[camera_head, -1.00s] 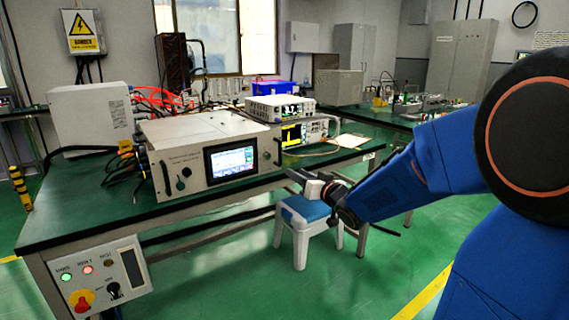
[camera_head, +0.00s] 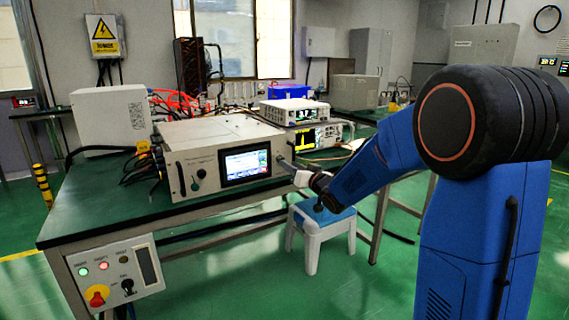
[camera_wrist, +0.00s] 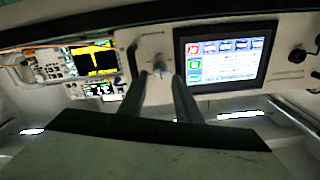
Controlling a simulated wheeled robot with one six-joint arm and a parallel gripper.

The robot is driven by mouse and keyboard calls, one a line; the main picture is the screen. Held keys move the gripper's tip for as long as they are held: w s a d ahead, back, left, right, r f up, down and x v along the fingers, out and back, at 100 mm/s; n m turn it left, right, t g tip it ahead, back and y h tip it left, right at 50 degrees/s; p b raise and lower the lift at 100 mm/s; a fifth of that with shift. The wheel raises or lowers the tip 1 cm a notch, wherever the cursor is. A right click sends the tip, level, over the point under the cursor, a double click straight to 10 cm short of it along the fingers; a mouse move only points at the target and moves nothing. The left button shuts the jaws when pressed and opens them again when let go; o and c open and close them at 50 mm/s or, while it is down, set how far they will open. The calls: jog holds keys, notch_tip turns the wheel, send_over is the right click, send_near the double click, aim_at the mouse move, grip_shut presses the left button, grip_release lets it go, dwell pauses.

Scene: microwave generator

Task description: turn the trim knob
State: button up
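The trim knob (camera_wrist: 160,68) is a small light knob on the front panel beside the screen, which is lit (camera_wrist: 222,56). In the wrist view it shows just beyond and between the two fingertips of my gripper (camera_wrist: 162,80). The fingers are apart, with a gap around the knob; I see no clear contact. In the head view my gripper (camera_head: 286,164) is at the right end of the front panel of the grey generator (camera_head: 180,165), right of the screen (camera_head: 245,165), and covers the knob there.
A dark knob (camera_head: 201,174) sits left of the screen. White instruments (camera_head: 295,112) stand behind the generator on the green bench (camera_head: 90,205). A control box with a red-yellow emergency button (camera_head: 97,296) hangs at the bench front. A blue-topped stool (camera_head: 320,222) stands below my arm.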

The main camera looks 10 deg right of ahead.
aim_at(280, 159)
jog(key=shift+x, duration=2.45)
jog(key=shift+c, duration=0.5)
grip_shut()
